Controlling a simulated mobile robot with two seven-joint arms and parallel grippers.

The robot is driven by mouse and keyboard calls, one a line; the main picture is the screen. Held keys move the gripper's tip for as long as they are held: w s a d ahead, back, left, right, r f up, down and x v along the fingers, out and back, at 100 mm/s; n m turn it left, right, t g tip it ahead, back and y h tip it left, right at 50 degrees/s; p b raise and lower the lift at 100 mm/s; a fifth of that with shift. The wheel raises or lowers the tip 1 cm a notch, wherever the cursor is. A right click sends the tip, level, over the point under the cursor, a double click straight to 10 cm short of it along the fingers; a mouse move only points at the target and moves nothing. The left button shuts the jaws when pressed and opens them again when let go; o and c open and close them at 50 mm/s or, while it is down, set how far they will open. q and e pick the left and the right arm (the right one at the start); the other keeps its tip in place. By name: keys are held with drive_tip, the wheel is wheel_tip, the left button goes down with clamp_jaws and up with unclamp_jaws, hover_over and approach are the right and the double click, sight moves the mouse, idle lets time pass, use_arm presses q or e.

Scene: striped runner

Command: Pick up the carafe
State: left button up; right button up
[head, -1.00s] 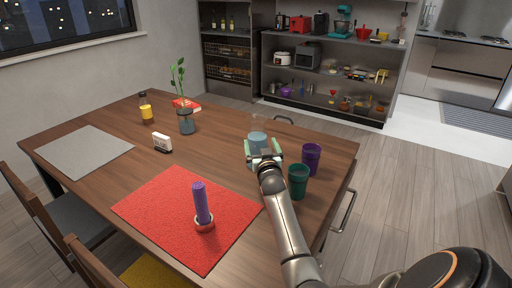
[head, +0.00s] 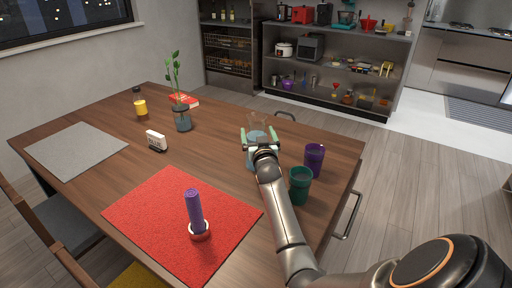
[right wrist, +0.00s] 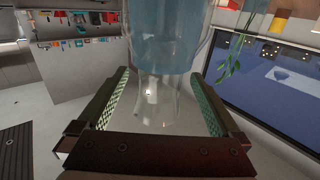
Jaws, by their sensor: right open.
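The carafe (head: 256,122) is clear glass with bluish liquid and stands at the far right part of the wooden table. My right gripper (head: 258,137) is at it, one green-padded finger on each side, and hides part of its body. In the right wrist view the carafe (right wrist: 165,45) fills the upper middle and appears upside down, its clear narrower part between the fingers. The right gripper (right wrist: 160,78) is open there, with a gap visible beside the glass. My left gripper is not in view.
A purple cup (head: 314,160) and a green cup (head: 299,185) stand close to the right of my right arm. A vase (head: 182,120) with a plant stands further left. The table's middle is clear.

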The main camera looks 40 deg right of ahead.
drive_tip(key=shift+w+d, duration=0.1)
drive_tip(key=shift+w, duration=0.05)
drive_tip(key=shift+r, duration=0.1)
drive_tip(key=shift+c, duration=0.4)
clamp_jaws()
idle(0.4)
drive_tip(key=shift+r, duration=0.25)
